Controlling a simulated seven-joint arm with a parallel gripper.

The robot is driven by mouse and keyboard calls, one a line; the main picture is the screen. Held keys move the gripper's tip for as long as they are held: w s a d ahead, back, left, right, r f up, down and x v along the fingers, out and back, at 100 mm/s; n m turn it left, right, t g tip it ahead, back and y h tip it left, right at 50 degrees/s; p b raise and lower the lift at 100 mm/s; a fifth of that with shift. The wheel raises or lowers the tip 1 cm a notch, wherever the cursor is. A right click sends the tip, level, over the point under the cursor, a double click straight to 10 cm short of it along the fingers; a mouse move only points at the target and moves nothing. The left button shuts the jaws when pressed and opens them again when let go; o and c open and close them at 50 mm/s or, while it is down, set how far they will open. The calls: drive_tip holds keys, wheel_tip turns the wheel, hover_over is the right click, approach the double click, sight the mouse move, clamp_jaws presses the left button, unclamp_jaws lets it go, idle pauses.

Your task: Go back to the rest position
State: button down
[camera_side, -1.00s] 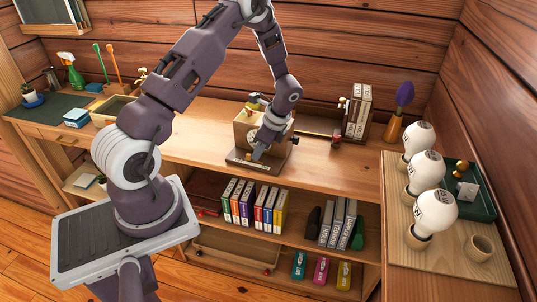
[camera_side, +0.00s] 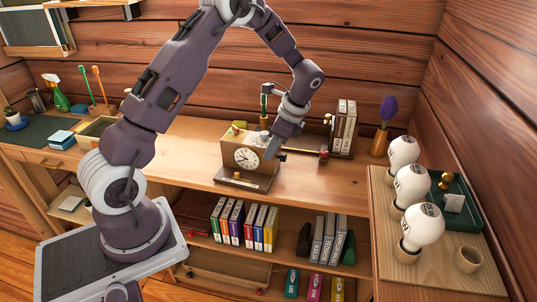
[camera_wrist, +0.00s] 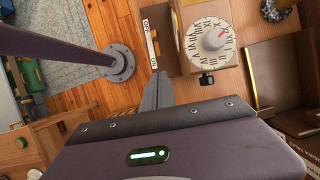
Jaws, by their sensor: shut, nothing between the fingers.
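My gripper (camera_side: 271,154) is shut and empty, pointing down just right of the wooden clock box (camera_side: 238,158) on the desk. The box has a round white dial with dark numerals and stands on a dark base (camera_side: 246,182) with a pale label strip. In the wrist view my shut fingers (camera_wrist: 157,80) show beside the box, with the dial (camera_wrist: 207,40) and a red mark on it. A dark knob (camera_wrist: 206,79) sticks out of the box's side. The fingers look close to the box; I cannot tell whether they touch it.
White bulbs (camera_side: 411,187) stand in wooden cups on the board at right, near a green tray (camera_side: 462,207). Upright books (camera_side: 343,128) and a purple-topped brush (camera_side: 387,110) stand behind. Coloured binders (camera_side: 244,222) fill the shelf below.

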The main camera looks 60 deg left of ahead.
drive_tip(key=shift+r, duration=0.15)
drive_tip(key=s+d+r+n+t+h, duration=0.1)
drive_tip(key=s+d+r+n+t, duration=0.1)
drive_tip(key=s+d+r, duration=0.45)
drive_tip(key=s+d+r+n+t, duration=0.2)
drive_tip(key=d+r+n, duration=0.1)
drive_tip(key=r, duration=0.7)
drive_tip(key=s+d+r+n+t+h, duration=0.1)
drive_tip(key=s+d+r+n+t, duration=0.1)
drive_tip(key=s, duration=0.5)
drive_tip(key=s+d+r+n+t+h, duration=0.1)
drive_tip(key=s+d+n+t, duration=0.1)
drive_tip(key=s+d, duration=0.3)
drive_tip(key=shift+s+d+r+n, duration=0.25)
drive_tip(key=shift+s+r+n, duration=0.15)
drive_tip(key=shift+s, duration=0.8)
drive_tip(key=c, duration=2.1)
unclamp_jaws()
